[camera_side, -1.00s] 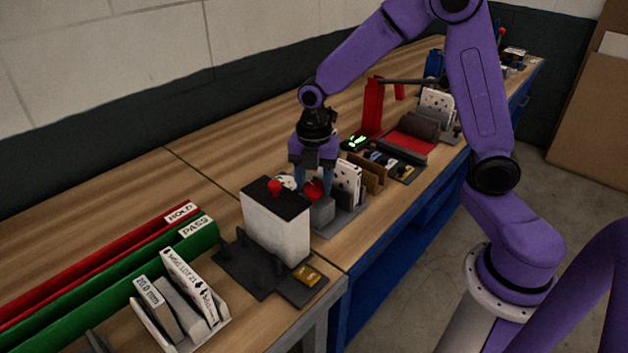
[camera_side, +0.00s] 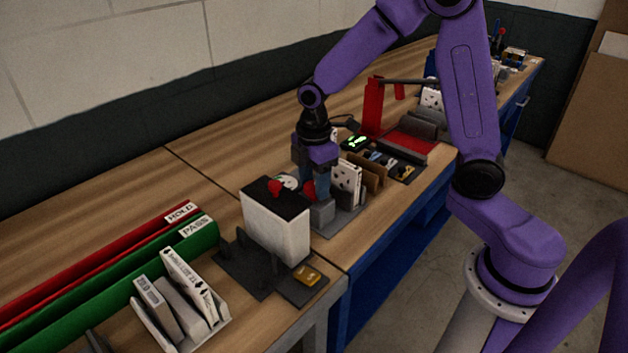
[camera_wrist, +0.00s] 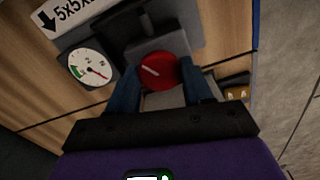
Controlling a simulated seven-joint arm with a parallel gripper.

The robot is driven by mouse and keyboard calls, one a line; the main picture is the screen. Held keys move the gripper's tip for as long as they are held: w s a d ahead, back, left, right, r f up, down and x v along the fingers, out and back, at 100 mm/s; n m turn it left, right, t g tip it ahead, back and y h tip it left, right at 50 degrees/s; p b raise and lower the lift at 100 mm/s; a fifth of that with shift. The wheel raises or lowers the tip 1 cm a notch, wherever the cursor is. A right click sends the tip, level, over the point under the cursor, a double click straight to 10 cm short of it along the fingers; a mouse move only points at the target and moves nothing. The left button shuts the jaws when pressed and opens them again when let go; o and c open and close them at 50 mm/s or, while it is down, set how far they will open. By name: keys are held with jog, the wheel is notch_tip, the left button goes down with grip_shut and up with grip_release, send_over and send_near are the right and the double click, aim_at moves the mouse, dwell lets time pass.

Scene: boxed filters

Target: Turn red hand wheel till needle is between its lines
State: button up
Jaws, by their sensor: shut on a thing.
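The red hand wheel (camera_wrist: 158,71) sits between the two blue fingers of my gripper (camera_wrist: 160,88) in the wrist view. My gripper is shut on it, and a pale mark runs across its face. In the side view the wheel (camera_side: 309,190) is partly hidden by my gripper (camera_side: 315,186). A round white gauge (camera_wrist: 89,67) lies left of the wheel in the wrist view. Its red needle points to the lower right. The gauge also shows partly in the side view (camera_side: 288,181), behind the white box.
A white box (camera_side: 275,229) with a dark top and red knob stands close to the left of my gripper. Upright white patterned plates (camera_side: 347,178) stand close on the right. Green (camera_side: 120,265) and red (camera_side: 90,262) bins lie at the left.

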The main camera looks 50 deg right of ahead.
aim_at(314, 186)
jog(key=m, duration=0.6)
jog(key=shift+m, duration=0.3)
jog(key=m, duration=0.6)
dwell(0.4)
jog(key=o, duration=1)
jog(key=shift+o, duration=0.2)
notch_tip(314, 186, up, 18)
jog(key=shift+f, duration=0.2)
